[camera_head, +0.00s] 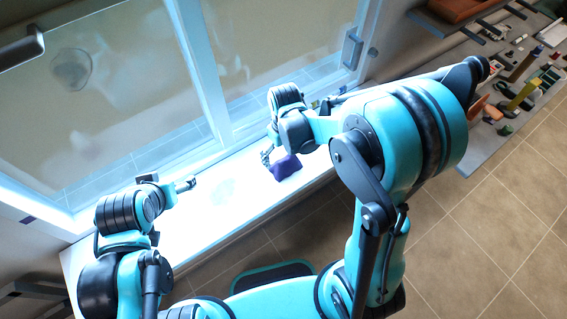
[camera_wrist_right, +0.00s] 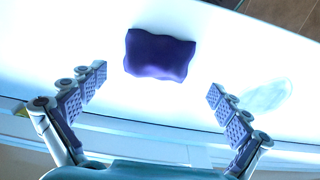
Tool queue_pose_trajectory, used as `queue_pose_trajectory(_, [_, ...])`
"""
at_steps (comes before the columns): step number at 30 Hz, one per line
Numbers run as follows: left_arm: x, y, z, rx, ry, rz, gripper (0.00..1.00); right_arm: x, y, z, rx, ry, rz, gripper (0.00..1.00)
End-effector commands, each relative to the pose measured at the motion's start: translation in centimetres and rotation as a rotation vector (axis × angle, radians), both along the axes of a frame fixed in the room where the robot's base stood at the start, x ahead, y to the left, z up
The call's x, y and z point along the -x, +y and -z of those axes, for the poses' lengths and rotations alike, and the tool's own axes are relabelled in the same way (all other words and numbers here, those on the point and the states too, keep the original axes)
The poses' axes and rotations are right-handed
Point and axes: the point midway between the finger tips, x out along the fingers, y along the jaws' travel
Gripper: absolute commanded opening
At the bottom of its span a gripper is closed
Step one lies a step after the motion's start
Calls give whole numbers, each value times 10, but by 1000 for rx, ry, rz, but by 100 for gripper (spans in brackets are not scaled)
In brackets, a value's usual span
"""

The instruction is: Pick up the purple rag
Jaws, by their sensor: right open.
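The purple rag (camera_head: 285,167) lies crumpled on the white windowsill, under my right arm in the head view. It also shows in the right wrist view (camera_wrist_right: 160,54), at the upper middle, beyond my fingertips. My right gripper (camera_wrist_right: 155,88) is open and empty, with its two fingers spread wider than the rag and the rag lined up between them. In the head view my right gripper (camera_head: 267,154) is at the rag's left side, partly hidden by the wrist. My left gripper (camera_head: 186,184) is over the left part of the sill, away from the rag; its opening is unclear.
The white sill (camera_head: 215,225) is largely clear, with a faint round smear (camera_wrist_right: 267,96) on it. The framed window (camera_head: 200,70) rises right behind it. A shelf (camera_head: 490,150) with bottles and tools stands at the right. The tiled floor (camera_head: 500,230) is open.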

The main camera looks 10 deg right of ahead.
Motion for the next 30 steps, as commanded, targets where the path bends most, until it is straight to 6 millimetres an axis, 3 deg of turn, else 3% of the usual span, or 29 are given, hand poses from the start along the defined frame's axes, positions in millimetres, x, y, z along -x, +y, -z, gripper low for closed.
queue_pose_trajectory(9, [0,0,10,0,0,0,77,-1,-3,45,0,-1,1,100])
queue_pose_trajectory(17, [0,0,10,0,0,0,77,0,-3,48,0,-1,1,100])
queue_pose_trajectory(18, [0,0,10,0,0,0,77,0,-3,48,0,-1,1,97])
queue_pose_trajectory(23, [0,0,10,0,0,0,77,0,-3,48,0,-1,1,57])
queue_pose_trajectory(30, [0,0,11,0,0,0,77,0,-3,49,0,-1,1,56])
